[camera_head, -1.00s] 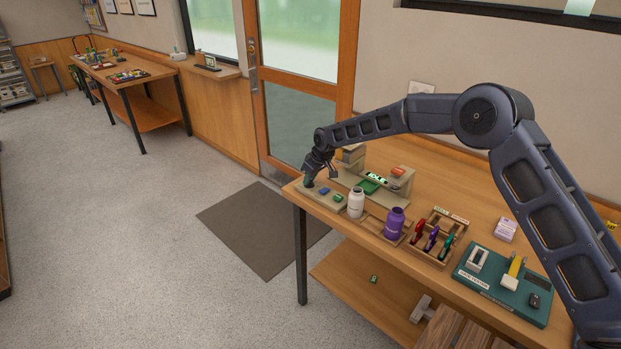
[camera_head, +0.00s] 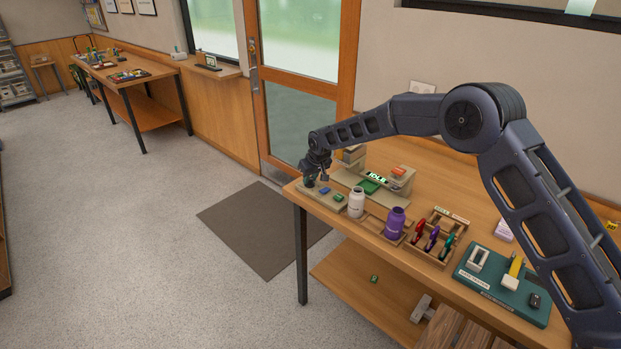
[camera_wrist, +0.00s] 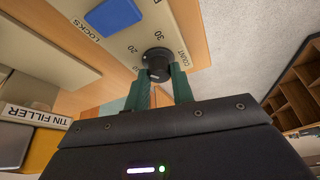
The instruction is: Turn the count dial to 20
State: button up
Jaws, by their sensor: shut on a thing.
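The count dial (camera_wrist: 157,62) is a small black round knob on a beige panel in the wrist view. The printed numbers 20 and 30 and the word COUNT stand around it. My gripper (camera_wrist: 160,78) has its two green fingers on either side of the knob, shut on it. I cannot make out which number the dial's pointer faces. In the head view my gripper (camera_head: 311,182) is at the left end of the beige panel (camera_head: 322,203), at the table's left corner; it hides the dial there.
A blue button (camera_wrist: 112,15) beside the word LOCKS is on the same panel. A TIN FILLER sign (camera_wrist: 35,115) is nearby. White (camera_head: 356,204) and purple (camera_head: 395,222) bottles and a wooden tool rack (camera_head: 432,257) stand to the panel's right.

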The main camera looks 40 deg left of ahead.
jog(key=o, duration=1)
jog(key=v, duration=1)
jog(key=shift+r, duration=0.35)
jog(key=shift+d, duration=0.15)
